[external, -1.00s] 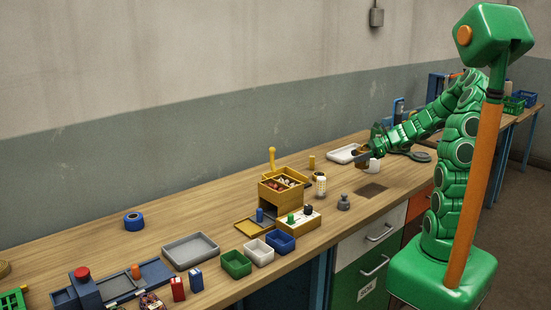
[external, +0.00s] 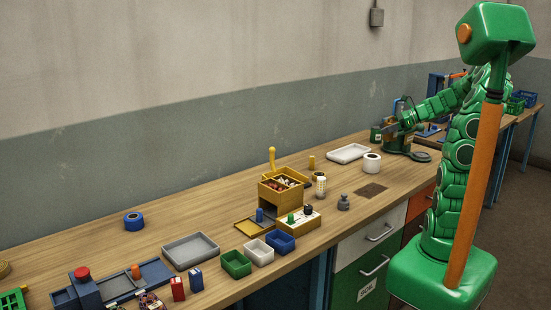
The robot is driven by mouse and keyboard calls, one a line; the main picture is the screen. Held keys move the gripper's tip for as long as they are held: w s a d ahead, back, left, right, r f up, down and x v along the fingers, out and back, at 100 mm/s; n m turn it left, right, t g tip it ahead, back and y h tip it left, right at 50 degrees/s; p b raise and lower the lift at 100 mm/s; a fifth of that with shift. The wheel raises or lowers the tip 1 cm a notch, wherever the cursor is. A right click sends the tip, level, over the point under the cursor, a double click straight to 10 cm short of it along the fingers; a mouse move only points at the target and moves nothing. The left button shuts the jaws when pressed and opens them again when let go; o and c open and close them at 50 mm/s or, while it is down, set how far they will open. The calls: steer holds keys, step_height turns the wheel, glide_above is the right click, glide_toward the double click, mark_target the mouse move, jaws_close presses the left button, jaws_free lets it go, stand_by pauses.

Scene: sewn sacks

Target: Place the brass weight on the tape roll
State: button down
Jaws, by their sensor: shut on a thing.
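My gripper (external: 391,129) is at the far right part of the bench, raised beside a green device with a dark base (external: 399,148). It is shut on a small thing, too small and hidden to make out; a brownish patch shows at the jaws. A white roll (external: 372,163) stands on the bench in front of the gripper and apart from it. A blue tape roll (external: 133,220) lies far to the left. A dark grey knobbed weight (external: 343,203) stands near the front edge. I cannot make out a brass weight for certain.
A white tray (external: 347,153) lies left of the white roll. A brown patch (external: 371,190) lies in front. A yellow box (external: 283,187), small bins (external: 237,263) and a grey tray (external: 190,250) stand further left. The bench around the blue roll is clear.

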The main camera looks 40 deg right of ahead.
steer(key=shift+w+d+f, duration=0.95)
steer(key=shift+w+f, duration=0.55)
steer(key=shift+w, duration=0.4)
steer(key=shift+w+d+f, duration=1)
steer(key=shift+w+f, duration=0.45)
steer(key=shift+w, duration=0.45)
steer(key=shift+w+d+f, duration=0.95)
steer(key=shift+w+f, duration=0.55)
steer(key=shift+w, duration=0.4)
steer(key=shift+w+f, duration=0.1)
steer(key=shift+f, duration=0.05)
steer(key=shift+w+d+f, duration=0.15)
steer(key=shift+f, duration=1.55)
steer(key=shift+f, duration=0.1)
steer(key=shift+c, duration=0.4)
jaws_free()
